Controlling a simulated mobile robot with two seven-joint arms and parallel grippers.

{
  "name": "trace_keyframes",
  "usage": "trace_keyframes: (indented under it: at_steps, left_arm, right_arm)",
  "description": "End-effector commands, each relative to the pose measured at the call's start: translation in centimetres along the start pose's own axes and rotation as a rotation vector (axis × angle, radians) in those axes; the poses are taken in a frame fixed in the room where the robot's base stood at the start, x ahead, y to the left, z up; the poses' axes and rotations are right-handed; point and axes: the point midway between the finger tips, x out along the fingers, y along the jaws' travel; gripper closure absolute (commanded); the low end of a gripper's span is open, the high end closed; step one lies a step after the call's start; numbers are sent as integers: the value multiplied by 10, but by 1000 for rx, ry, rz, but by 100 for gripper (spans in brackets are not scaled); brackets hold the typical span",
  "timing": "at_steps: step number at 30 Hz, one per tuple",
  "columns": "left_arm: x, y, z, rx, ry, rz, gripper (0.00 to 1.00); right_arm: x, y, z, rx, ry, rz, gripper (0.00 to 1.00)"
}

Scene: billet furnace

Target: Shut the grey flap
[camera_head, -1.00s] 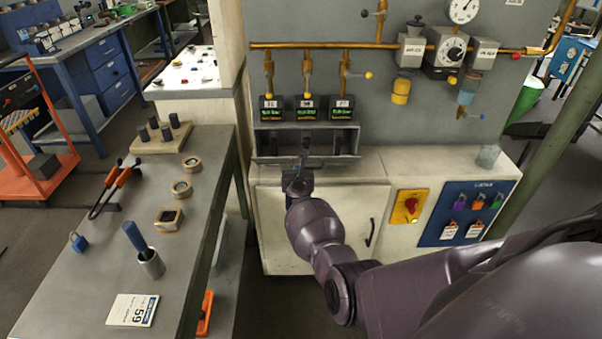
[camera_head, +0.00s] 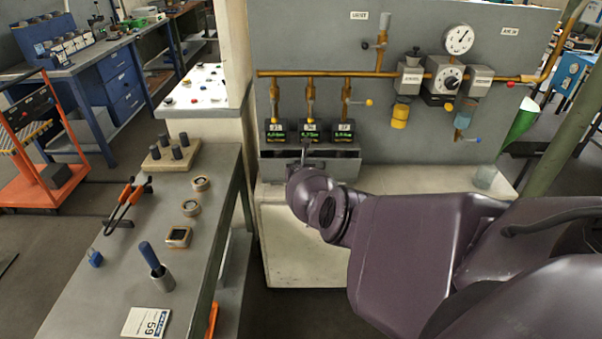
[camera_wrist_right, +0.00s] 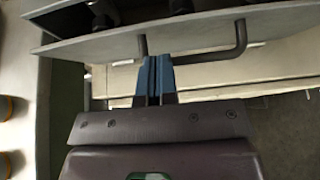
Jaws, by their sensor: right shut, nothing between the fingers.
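The grey flap (camera_head: 338,168) is on the front of the grey box under three small displays. In the right wrist view the flap (camera_wrist_right: 205,32) spans the top, with a dark bent handle (camera_wrist_right: 240,40) on it. A gap shows behind its upper edge, so it stands partly open. My right gripper (camera_wrist_right: 155,60) is shut and empty, its blue fingers at the flap's lower edge between the handle's legs. Whether they touch is unclear. In the head view my right wrist hides part of the flap. My left gripper is out of view.
The white cabinet (camera_head: 290,250) stands below the box. Brass pipes with valves and a gauge (camera_head: 458,40) are on the panel above. A workbench (camera_head: 110,265) with tools is at left.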

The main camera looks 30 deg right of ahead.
Motion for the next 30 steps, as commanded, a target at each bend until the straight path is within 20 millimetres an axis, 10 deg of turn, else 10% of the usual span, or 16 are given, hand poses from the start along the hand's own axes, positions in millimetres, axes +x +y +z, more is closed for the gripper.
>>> trace_keyframes:
  at_steps: [30]
  left_arm:
    - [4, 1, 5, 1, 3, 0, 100]
  right_arm:
    - [9, 0, 20, -1, -1, 1, 100]
